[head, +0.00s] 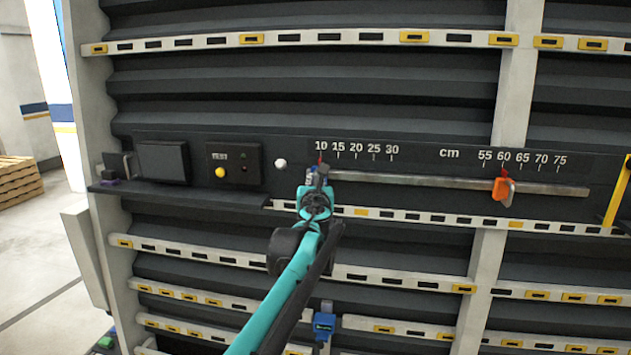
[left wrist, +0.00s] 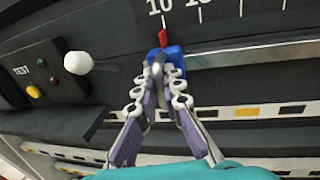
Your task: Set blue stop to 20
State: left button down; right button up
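The blue stop (left wrist: 174,52) sits on the metal rail (head: 450,183) with its red pointer (head: 320,158) at the 10 mark of the cm scale. The 20 mark (head: 356,147) is to its right. My left gripper (head: 317,180) reaches up to the stop and mostly hides it in the head view. In the left wrist view my left gripper's fingers (left wrist: 160,76) converge on the stop's grey knob, with the blue body just behind, and look closed on it. My right gripper is not in view.
An orange stop (head: 502,190) sits on the same rail near 60. A white knob (head: 281,163) and a control box with a yellow button (head: 220,172) are left of the stop. The rail between the two stops is clear. A blue part (head: 323,322) shows lower down.

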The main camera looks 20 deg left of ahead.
pick_arm(q)
jog(key=w+d, duration=0.2)
jog(key=d, duration=0.7)
jog(key=shift+w+d, duration=0.15)
jog(key=shift+d, duration=0.25)
jog(key=c, duration=1.9)
grip_release()
jog(key=v, duration=1.2)
